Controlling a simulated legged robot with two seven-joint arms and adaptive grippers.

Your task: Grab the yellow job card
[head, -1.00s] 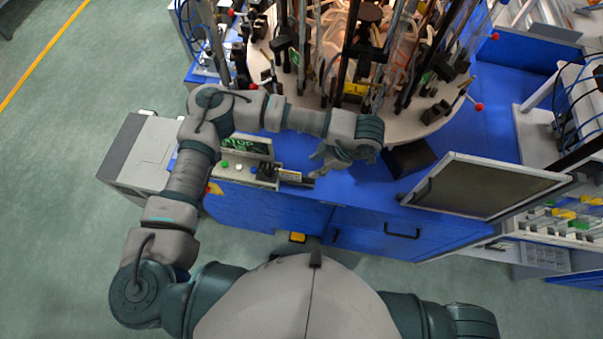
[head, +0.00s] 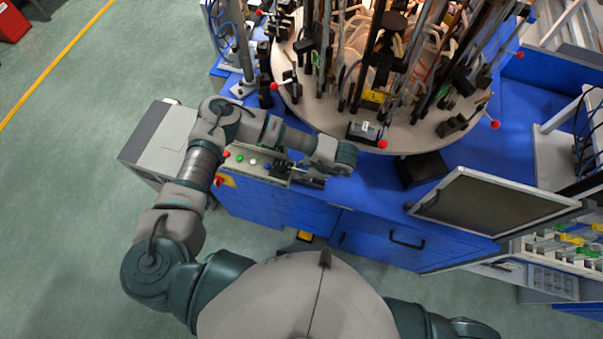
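A small yellow card-like piece (head: 374,96) shows among the dark fixtures on the round turntable (head: 410,138). It is partly hidden, and I cannot tell for sure that it is the job card. My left gripper (head: 308,172) is low over the blue bench front, beside the control box and in front of the turntable. It is apart from the yellow piece. My wrist covers most of its fingers, so its opening is unclear. My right gripper is out of view; only part of my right arm shows at the bottom right.
The control box (head: 250,160) with coloured buttons sits left of my gripper. Rods and red-knobbed levers crowd the turntable. A dark monitor (head: 490,208) stands at the right. Yellow bins (head: 573,240) are at the far right. A yellow item (head: 305,236) is low by the blue cabinet.

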